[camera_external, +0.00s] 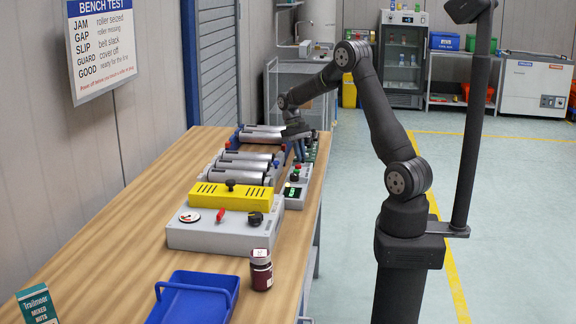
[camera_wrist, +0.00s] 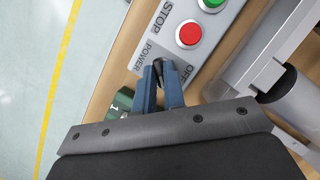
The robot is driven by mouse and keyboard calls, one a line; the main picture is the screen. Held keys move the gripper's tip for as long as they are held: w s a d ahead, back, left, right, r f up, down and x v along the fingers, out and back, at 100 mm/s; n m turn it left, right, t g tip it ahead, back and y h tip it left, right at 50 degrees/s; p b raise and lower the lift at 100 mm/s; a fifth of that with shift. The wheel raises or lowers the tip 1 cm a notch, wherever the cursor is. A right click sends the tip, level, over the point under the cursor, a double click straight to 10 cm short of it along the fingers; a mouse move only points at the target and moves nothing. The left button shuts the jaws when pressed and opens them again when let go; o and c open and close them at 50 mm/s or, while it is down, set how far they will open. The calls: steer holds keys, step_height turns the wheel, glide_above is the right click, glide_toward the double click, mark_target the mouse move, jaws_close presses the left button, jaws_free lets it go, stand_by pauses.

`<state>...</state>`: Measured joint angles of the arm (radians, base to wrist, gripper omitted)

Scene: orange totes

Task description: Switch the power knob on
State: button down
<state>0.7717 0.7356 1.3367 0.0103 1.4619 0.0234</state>
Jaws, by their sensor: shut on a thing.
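The power knob (camera_wrist: 159,67) is a small black knob on a light grey control panel (camera_wrist: 226,22), beside the printed word POWER. The word OFF is printed just to its right in the wrist view. My gripper (camera_wrist: 162,72) has its two blue fingers shut on the knob, one on each side. The fingers hide much of the knob, and I cannot read its exact pointing. In the external view my gripper (camera_external: 299,157) reaches down to the panels along the right edge of the bench; the knob is hidden there.
A red button (camera_wrist: 189,34) marked STOP and a green button (camera_wrist: 212,3) sit close by. Grey rollers (camera_external: 243,165) stand left of my gripper. Nearer on the bench (camera_external: 110,225) are a grey box with a yellow cover (camera_external: 230,197), a dark jar (camera_external: 261,272) and a blue tray (camera_external: 180,310).

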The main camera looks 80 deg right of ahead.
stand_by(0.3)
steer(key=c, duration=1.5)
jaws_free()
steer(key=v, duration=1.7)
steer(key=shift+w, duration=0.2)
steer(key=shift+d+r, duration=0.1)
steer(key=x, duration=1.7)
steer(key=shift+s, duration=0.2)
